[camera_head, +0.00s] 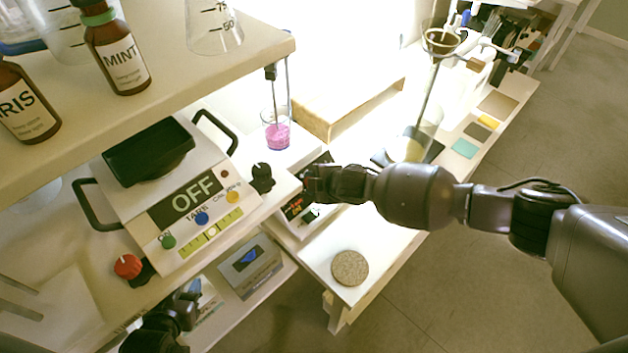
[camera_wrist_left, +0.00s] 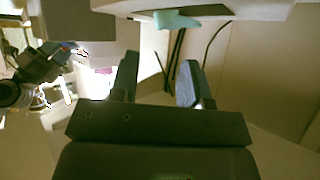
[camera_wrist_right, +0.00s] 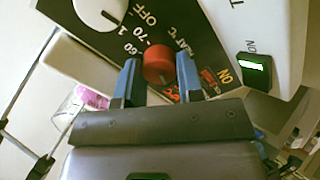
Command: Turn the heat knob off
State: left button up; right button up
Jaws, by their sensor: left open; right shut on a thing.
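The red heat knob (camera_wrist_right: 158,64) sits on a dark panel (camera_wrist_right: 186,32) with printed numbers and "OFF" in the right wrist view. My right gripper (camera_wrist_right: 158,78) has one finger on each side of the knob and is shut on it. I cannot tell where the knob points. In the head view my right gripper (camera_head: 318,184) reaches in from the right to the panel and hides the knob. My left gripper (camera_wrist_left: 158,80) is open and empty, below a pale shelf edge; in the head view it shows low at the left (camera_head: 172,318).
A white scale (camera_head: 185,185) reading "OFF" stands left of my right gripper. A beaker (camera_head: 277,132) of pink liquid stands behind. Brown bottles (camera_head: 117,50) stand on the upper shelf. A round cork mat (camera_head: 349,268) lies on the bench. A green-lit switch (camera_wrist_right: 256,64) is near the panel.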

pick_arm(q)
jog(key=shift+w+r+p, duration=0.25)
jog(key=shift+r+p, duration=0.1)
jog(key=shift+r, duration=0.25)
pick_arm(e)
jog(key=n, duration=0.4)
pick_arm(q)
jog(key=shift+r, duration=0.15)
pick_arm(e)
jog(key=shift+n, duration=0.8)
pick_arm(q)
jog(key=shift+s, duration=0.25)
pick_arm(e)
jog(key=o, duration=0.9)
pick_arm(q)
jog(key=shift+w, duration=0.1)
pick_arm(e)
jog(key=shift+s, duration=0.1)
